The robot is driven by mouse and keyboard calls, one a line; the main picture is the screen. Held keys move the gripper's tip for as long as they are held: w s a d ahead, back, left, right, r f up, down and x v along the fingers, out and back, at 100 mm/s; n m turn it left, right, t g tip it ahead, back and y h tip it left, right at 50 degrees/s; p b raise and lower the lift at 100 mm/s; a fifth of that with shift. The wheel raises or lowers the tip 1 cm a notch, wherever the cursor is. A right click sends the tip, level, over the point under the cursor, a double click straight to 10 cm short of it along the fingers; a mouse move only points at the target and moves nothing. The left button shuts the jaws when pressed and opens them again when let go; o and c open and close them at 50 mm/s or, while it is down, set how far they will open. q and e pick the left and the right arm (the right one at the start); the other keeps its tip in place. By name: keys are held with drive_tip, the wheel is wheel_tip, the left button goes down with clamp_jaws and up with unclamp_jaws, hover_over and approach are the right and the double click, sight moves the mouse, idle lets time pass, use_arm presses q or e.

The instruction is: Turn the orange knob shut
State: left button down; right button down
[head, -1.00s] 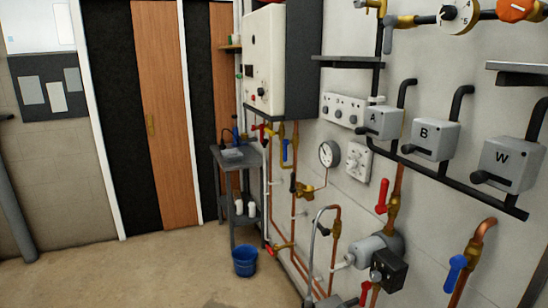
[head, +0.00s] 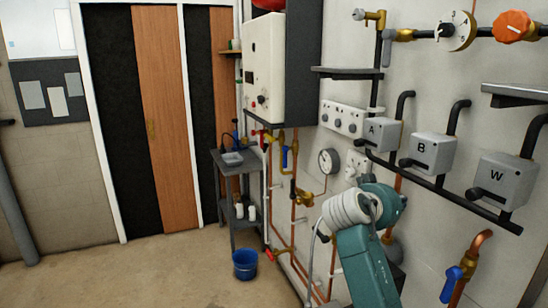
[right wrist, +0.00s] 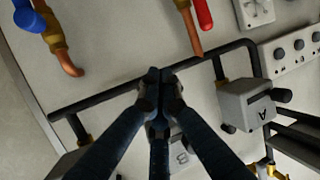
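The orange knob (head: 513,27) is a round, lobed knob on a brass fitting of the dark pipe at the top right of the head view. Nothing touches it. It does not show in the right wrist view. My right arm rises at the lower right of the head view, well below and left of the knob; its fingers cannot be made out there. In the right wrist view my right gripper (right wrist: 160,76) has its fingertips together, with nothing seen between them, in front of the wall and a black pipe. My left gripper is in neither view.
A white numbered dial (head: 458,31) sits left of the knob on the same pipe. Grey boxes A (head: 383,134), B (head: 434,151) and W (head: 508,180) with levers stand out below. A grey shelf (head: 516,97) juts out under the knob. A blue-handled valve (head: 451,284) is lower right.

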drive_tip(key=s+d+r+m+g+h+p, duration=0.1)
drive_tip(key=s+r+m+h, duration=0.15)
drive_tip(key=r, duration=0.85)
drive_tip(key=s+d+r+m+h, duration=0.1)
drive_tip(key=s+r+m, duration=0.3)
drive_tip(key=r, duration=0.7)
drive_tip(key=m+g+h+p, duration=0.1)
drive_tip(key=m+g+h, duration=0.1)
drive_tip(key=m, duration=0.3)
approach(511, 27)
wheel_tip(511, 27, down, 4)
drive_tip(key=w+d, duration=0.2)
drive_tip(key=shift+x, duration=2.7)
drive_tip(key=shift+f, duration=0.2)
drive_tip(key=shift+r, duration=0.3)
